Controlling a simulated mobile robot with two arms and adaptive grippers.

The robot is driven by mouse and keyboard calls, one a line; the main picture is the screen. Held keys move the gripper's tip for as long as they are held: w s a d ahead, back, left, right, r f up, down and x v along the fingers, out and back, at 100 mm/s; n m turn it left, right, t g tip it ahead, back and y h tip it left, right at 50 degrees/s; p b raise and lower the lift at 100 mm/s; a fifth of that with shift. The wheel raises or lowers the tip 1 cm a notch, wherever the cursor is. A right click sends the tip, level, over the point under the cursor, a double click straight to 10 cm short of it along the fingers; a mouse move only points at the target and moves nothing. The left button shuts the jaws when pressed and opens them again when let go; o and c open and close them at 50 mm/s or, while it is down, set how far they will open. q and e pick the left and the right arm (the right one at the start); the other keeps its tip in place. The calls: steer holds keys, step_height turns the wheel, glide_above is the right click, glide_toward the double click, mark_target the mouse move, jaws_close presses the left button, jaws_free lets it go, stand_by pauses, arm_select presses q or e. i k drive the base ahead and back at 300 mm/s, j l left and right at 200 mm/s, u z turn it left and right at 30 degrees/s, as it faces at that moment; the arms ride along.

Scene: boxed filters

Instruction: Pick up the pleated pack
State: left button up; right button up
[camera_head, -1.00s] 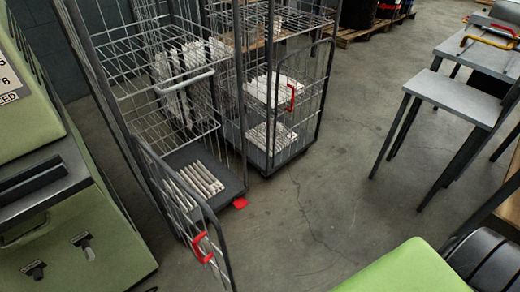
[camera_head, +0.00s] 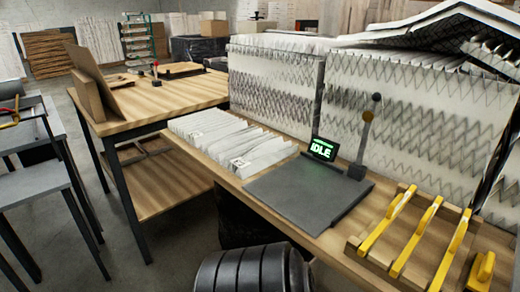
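White pleated packs (camera_head: 232,140) lie side by side in a row on the wooden bench (camera_head: 222,172), left of a grey flat plate. Which one the task means I cannot tell. Large white pleated panels stand upright behind them, one at the middle (camera_head: 272,88) and one further right (camera_head: 410,130). Neither of my grippers shows in the head view.
A rack with yellow bars (camera_head: 418,237) stands at the right. Another wooden table (camera_head: 160,99) and grey tables (camera_head: 38,190) are at left. A dark ribbed cylinder (camera_head: 250,270) fills the bottom foreground.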

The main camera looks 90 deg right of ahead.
mark_target(245, 152)
steer(key=z, duration=2.65)
steer(key=i+j+z, duration=0.25)
